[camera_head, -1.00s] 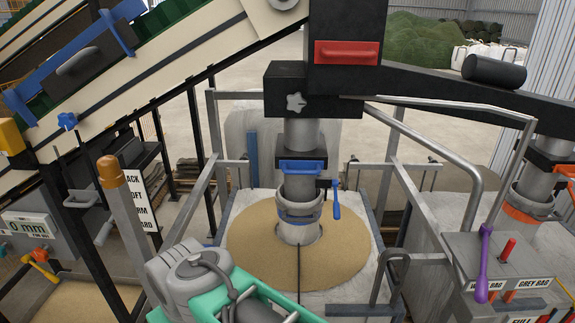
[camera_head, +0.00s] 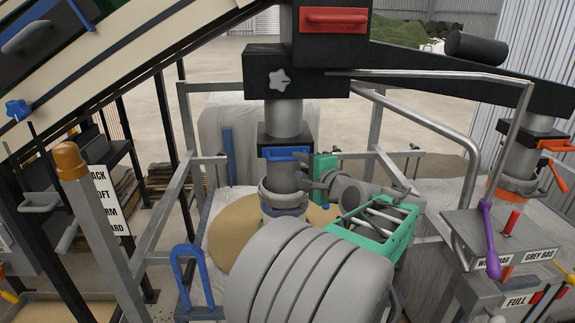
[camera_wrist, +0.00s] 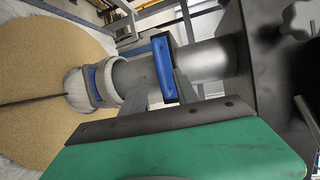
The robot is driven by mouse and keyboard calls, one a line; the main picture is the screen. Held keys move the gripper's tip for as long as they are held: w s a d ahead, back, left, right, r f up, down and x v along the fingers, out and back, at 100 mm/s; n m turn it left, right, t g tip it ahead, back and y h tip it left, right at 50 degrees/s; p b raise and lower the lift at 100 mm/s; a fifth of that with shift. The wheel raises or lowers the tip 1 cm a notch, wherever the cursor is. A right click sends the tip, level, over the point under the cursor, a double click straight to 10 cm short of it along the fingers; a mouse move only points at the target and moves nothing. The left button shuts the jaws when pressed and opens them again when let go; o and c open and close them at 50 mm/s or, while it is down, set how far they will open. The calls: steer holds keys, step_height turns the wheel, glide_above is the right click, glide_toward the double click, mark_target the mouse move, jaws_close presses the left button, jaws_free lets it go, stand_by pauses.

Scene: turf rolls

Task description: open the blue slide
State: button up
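The blue slide is a blue handle (camera_head: 287,154) on the front of a black housing around the grey pipe, below the black box. It also shows in the wrist view as a blue bar (camera_wrist: 163,68). My gripper (camera_head: 305,174) is at the right of the pipe, close to the handle's right end. In the wrist view its two grey fingers (camera_wrist: 163,94) stand apart, one on each side of the near end of the blue bar. I cannot tell whether they touch it.
A red handle (camera_head: 334,19) is above on the black column. A blue-banded grey clamp collar (camera_head: 283,196) sits below on the pipe, over a heap of tan grain (camera_head: 232,230). Grey rails (camera_head: 425,128) run close on the right, by a purple lever (camera_head: 490,235).

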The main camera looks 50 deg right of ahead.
mark_target(289, 160)
steer(key=p+x, duration=0.1)
steer(key=x, duration=0.6)
steer(key=shift+w+d, duration=0.15)
steer(key=shift+w, duration=0.1)
steer(key=shift+c, duration=0.3)
jaws_close()
stand_by(0.7)
